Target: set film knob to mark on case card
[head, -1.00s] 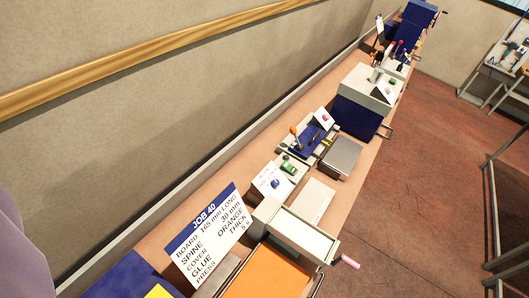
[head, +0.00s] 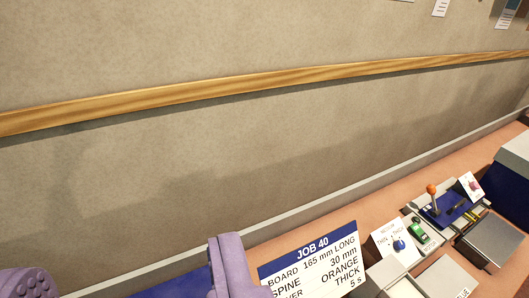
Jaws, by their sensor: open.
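The case card (head: 310,262) is a white sign with a blue "JOB 40" header, low in the middle. It reads 165 mm long, 30 mm, orange, thick and 5 s; its lower left is cut off. The film knob (head: 399,244) is a small blue knob on a white plate (head: 386,238) to its right, with thin and thick marks. Its exact pointing is too small to tell. My gripper (head: 130,278) shows purple fingers at the lower left, wide apart and empty. It is left of the card and well away from the knob.
A green piece (head: 418,231) sits just right of the knob plate. A blue device with an orange-tipped lever (head: 432,190) and a grey block (head: 490,243) stand further right. The wall (head: 200,180) with a wooden rail (head: 260,88) runs behind the bench.

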